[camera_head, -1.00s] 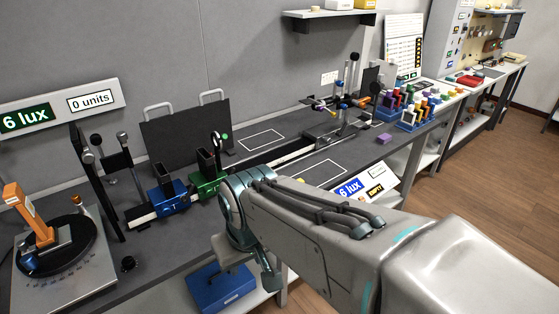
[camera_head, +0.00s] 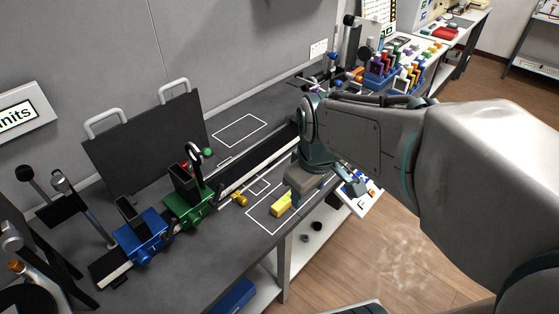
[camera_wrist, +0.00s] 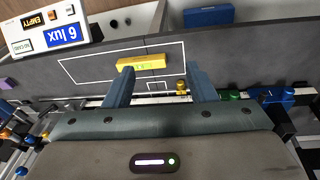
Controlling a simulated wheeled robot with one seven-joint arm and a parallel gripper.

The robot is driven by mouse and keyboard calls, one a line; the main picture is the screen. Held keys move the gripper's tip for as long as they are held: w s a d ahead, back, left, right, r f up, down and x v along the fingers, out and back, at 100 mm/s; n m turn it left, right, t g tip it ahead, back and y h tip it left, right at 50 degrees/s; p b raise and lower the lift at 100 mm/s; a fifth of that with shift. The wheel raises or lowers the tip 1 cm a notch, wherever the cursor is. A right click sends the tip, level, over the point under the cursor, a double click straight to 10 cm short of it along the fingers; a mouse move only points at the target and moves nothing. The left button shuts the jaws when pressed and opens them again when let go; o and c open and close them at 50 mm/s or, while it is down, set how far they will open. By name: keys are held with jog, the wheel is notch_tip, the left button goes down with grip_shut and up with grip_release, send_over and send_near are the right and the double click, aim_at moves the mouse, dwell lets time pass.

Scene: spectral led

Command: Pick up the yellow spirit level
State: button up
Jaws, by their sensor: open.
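The yellow spirit level (camera_head: 282,204) lies on the dark bench inside a white outlined rectangle. In the wrist view it is a yellow bar (camera_wrist: 143,62) with a green vial, beyond the fingertips. My gripper (camera_wrist: 160,70) is open and empty, with one blue-grey finger on each side. The left fingertip overlaps the lower edge of the level near its left end; the right fingertip is clear of its right end. In the head view my gripper (camera_head: 302,183) hangs over the bench beside the level and may hide part of it. I cannot tell its exact height.
A small yellow-brass piece (camera_head: 240,199) lies close by, near the rail (camera_head: 259,161). Green (camera_head: 190,206) and blue (camera_head: 140,243) mounts stand on the rail to the left. A tilted "6 lux" sign (camera_wrist: 50,32) stands at the bench's front edge. A dark panel stands behind.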

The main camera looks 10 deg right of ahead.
jog(key=w+f+n+g, duration=0.1)
jog(key=w+f+n, duration=0.3)
jog(key=w+n, duration=0.5)
jog(key=w+f+n+g, duration=0.1)
jog(key=w+f+n, duration=0.4)
jog(key=n, duration=0.5)
jog(key=f, duration=0.2)
jog(key=w+f, duration=0.1)
jog(key=f, duration=0.3)
jog(key=shift+w+d+f, duration=0.15)
jog(key=shift+d+f, duration=0.1)
jog(key=shift+w+f+p, duration=0.15)
jog(key=shift+f+p, duration=0.2)
jog(key=shift+f, duration=1.05)
jog(key=shift+w+f+p, duration=0.1)
jog(key=shift+f+p, duration=0.25)
jog(key=shift+f, duration=1.05)
grip_shut()
